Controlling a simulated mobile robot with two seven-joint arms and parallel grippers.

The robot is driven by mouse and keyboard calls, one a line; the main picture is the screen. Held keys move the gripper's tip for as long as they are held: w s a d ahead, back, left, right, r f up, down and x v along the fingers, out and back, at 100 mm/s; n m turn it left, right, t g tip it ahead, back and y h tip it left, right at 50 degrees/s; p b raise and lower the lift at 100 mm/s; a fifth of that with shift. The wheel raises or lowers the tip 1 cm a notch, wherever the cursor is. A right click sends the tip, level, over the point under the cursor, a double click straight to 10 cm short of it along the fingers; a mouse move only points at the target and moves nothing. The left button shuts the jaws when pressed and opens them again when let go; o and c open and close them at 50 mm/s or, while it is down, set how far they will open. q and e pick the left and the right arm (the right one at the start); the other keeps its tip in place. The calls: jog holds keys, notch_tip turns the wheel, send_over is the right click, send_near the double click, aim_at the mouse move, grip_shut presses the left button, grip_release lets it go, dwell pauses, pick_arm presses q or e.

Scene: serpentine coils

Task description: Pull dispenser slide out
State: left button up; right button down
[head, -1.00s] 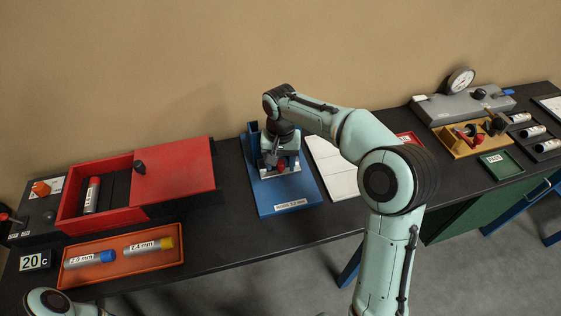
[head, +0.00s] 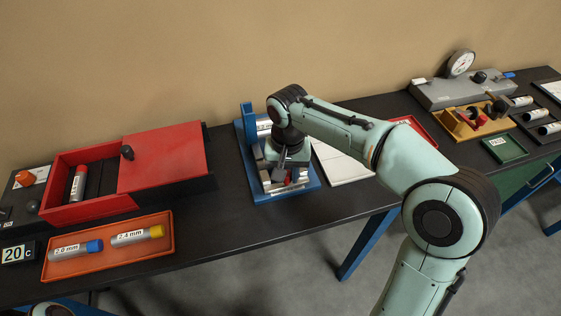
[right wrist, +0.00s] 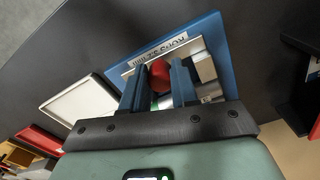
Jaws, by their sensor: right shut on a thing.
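The dispenser is a blue base (head: 249,184) with a blue upright at the back and a grey metal slide (head: 272,186) reaching towards its front edge. My right gripper (head: 285,172) is at this knob. In the right wrist view the red knob (right wrist: 160,75) sits between the two fingers of the gripper (right wrist: 159,82), which is shut on it. A silver labelled tube (head: 264,127) lies behind, at the upright. My left gripper is not in view.
Left of the dispenser are a red box with a sliding lid (head: 165,160) and an orange tray (head: 165,250) with two tubes. The black table's front edge is just before the dispenser.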

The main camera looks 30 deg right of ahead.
jog(key=shift+s, duration=0.25)
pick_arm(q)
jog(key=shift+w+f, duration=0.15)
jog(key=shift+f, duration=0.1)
pick_arm(e)
jog(key=shift+w, duration=0.15)
jog(key=c, duration=0.9)
grip_release()
jog(key=shift+o, duration=0.2)
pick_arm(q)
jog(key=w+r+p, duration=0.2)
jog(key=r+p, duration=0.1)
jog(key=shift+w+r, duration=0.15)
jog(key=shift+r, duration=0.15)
pick_arm(e)
notch_tip(320, 180, up, 13)
jog(key=shift+r, duration=0.2)
